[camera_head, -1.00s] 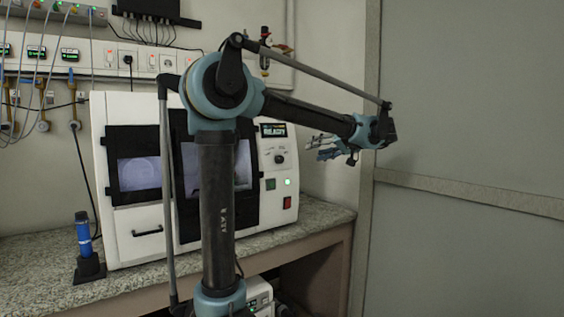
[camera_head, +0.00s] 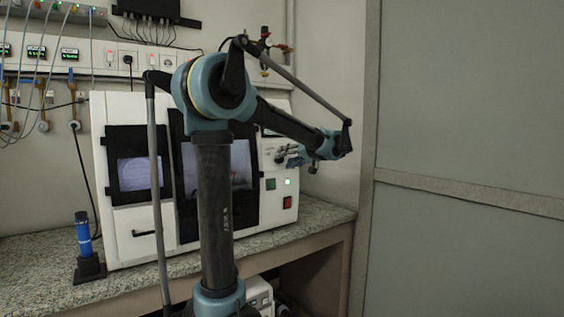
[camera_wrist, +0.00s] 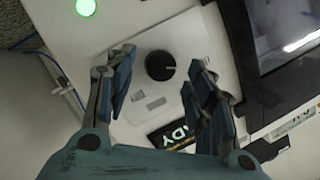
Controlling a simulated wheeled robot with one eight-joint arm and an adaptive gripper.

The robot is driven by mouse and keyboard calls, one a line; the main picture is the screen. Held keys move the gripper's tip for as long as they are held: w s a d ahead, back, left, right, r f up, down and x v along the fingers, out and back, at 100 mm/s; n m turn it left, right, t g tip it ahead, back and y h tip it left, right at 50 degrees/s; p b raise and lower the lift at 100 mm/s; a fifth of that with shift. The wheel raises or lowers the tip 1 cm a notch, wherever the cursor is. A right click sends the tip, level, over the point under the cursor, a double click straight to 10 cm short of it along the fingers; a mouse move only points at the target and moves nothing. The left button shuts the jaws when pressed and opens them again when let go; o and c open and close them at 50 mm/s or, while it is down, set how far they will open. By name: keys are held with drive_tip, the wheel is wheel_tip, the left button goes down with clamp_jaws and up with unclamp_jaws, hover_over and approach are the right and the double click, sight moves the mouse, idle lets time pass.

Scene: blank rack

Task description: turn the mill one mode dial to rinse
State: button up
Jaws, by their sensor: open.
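The mill (camera_head: 129,225) is a white bench machine with dark windows, on the stone-topped counter. Its mode dial (camera_wrist: 160,65) is a round black knob on the white front panel, with small labels beside it. In the wrist view my gripper (camera_wrist: 160,85) is open, its two blue fingers apart, with the dial showing between and just beyond the fingertips. I see no contact with the dial. In the head view my gripper (camera_head: 287,154) is in front of the panel's upper right and hides the dial. The dial's pointer setting is too small to read.
The lit display (camera_wrist: 172,135) reads partly "DY". A green light (camera_wrist: 86,7) glows on the panel, above a red switch (camera_head: 287,202). A blue cylinder (camera_head: 84,238) stands in a black holder at the counter's left. A wall (camera_head: 470,120) is at the right.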

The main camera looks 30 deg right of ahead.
drive_tip(key=shift+w+a+f, duration=0.2)
drive_tip(key=shift+w, duration=0.45)
drive_tip(key=shift+c, duration=0.4)
